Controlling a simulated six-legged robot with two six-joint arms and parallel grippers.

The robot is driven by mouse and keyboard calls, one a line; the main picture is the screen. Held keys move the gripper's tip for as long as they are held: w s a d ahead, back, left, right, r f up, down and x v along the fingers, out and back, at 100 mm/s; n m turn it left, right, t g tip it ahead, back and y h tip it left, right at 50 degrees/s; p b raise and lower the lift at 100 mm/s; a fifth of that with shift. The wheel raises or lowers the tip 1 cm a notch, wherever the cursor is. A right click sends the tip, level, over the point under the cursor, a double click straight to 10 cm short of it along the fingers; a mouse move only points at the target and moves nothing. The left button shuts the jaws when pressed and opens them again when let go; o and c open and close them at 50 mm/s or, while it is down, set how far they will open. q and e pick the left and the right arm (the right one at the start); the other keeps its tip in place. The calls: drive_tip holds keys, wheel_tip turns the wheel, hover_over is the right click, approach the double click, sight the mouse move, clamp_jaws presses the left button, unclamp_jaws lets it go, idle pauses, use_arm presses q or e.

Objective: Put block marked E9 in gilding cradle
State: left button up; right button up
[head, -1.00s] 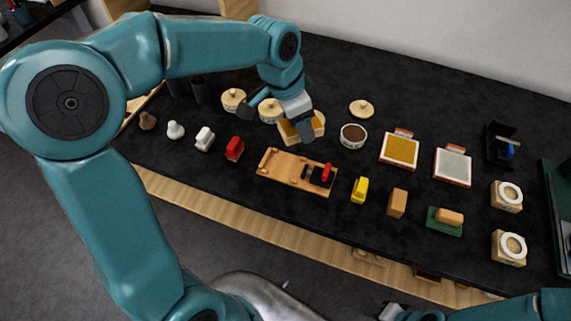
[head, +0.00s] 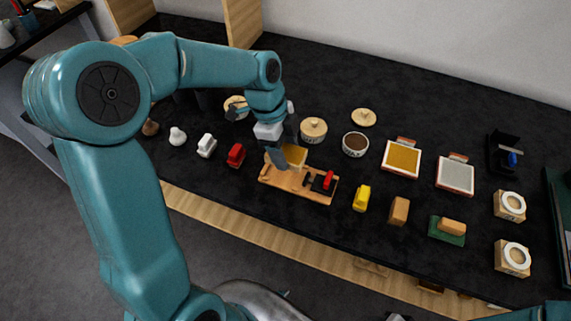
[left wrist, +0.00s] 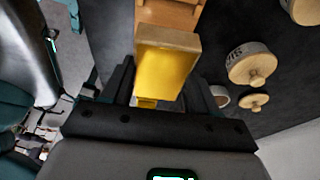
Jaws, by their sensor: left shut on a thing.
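My left gripper (head: 283,156) is shut on a wooden block (head: 296,156) with a yellow-gold face. The block also shows between the fingers in the left wrist view (left wrist: 165,75). I cannot read a mark on it. A long wooden cradle (head: 321,197) with a red clamp (head: 329,180) at its right end lies on the black table. The held block is over the back of the cradle's left half, and I cannot tell whether they touch. In the left wrist view the cradle (left wrist: 170,12) shows just beyond the block. Only a sliver of my right gripper shows at the bottom edge.
White (head: 206,146), red (head: 236,154) and yellow (head: 362,198) small items stand near the cradle. Behind are a round lidded pot (head: 313,129) and an open bowl of brown stuff (head: 355,144). Gold (head: 401,159) and silver (head: 455,174) trays lie to the right.

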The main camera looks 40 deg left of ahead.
sight(289, 175)
use_arm(q)
wheel_tip(289, 175, down, 6)
drive_tip(key=shift+f, duration=0.1)
idle(0.4)
drive_tip(key=shift+f, duration=0.15)
drive_tip(key=o, duration=1.1)
drive_tip(key=shift+c, duration=0.2)
